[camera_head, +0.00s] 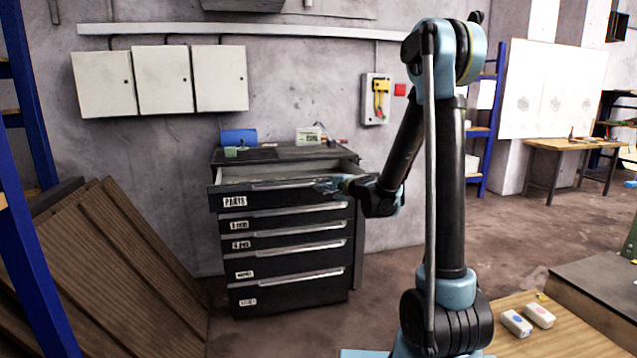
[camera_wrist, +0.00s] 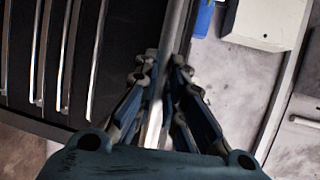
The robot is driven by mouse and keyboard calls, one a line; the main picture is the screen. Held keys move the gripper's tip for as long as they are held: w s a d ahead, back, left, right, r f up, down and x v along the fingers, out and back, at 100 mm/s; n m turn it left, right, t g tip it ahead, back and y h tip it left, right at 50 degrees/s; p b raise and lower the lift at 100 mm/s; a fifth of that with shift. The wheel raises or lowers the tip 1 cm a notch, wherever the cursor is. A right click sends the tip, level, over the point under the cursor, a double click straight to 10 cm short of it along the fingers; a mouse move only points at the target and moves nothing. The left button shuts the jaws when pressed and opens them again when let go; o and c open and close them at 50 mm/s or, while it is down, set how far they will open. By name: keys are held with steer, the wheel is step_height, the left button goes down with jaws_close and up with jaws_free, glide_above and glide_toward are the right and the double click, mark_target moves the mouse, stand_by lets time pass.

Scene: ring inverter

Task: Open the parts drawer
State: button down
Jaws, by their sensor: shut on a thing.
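The parts drawer (camera_head: 290,199) is the top drawer of a dark cabinet and bears a "PARTS" label. It stands pulled out, with its pale inside (camera_head: 265,172) showing above the front. Its long silver handle (camera_head: 268,187) runs along the front's upper edge. My gripper (camera_head: 327,185) is at the right part of this handle. In the wrist view, the fingers of my gripper (camera_wrist: 163,78) are closed around the silver handle bar (camera_wrist: 176,40). The fingers hide part of the bar.
Several lower drawers (camera_head: 290,247) of the cabinet are shut. A blue item (camera_head: 238,137) and a small pale box (camera_head: 308,135) are on the cabinet top. Wooden boards (camera_head: 120,270) lean at the left. Floor (camera_head: 370,270) is clear right of the cabinet.

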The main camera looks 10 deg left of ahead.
steer(key=s+d, duration=0.2)
steer(key=s, duration=0.4)
steer(key=shift+d, duration=0.2)
steer(key=c, duration=1.7)
jaws_free()
steer(key=shift+o, duration=0.2)
steer(key=v, duration=1.1)
steer(key=shift+s+d, duration=0.3)
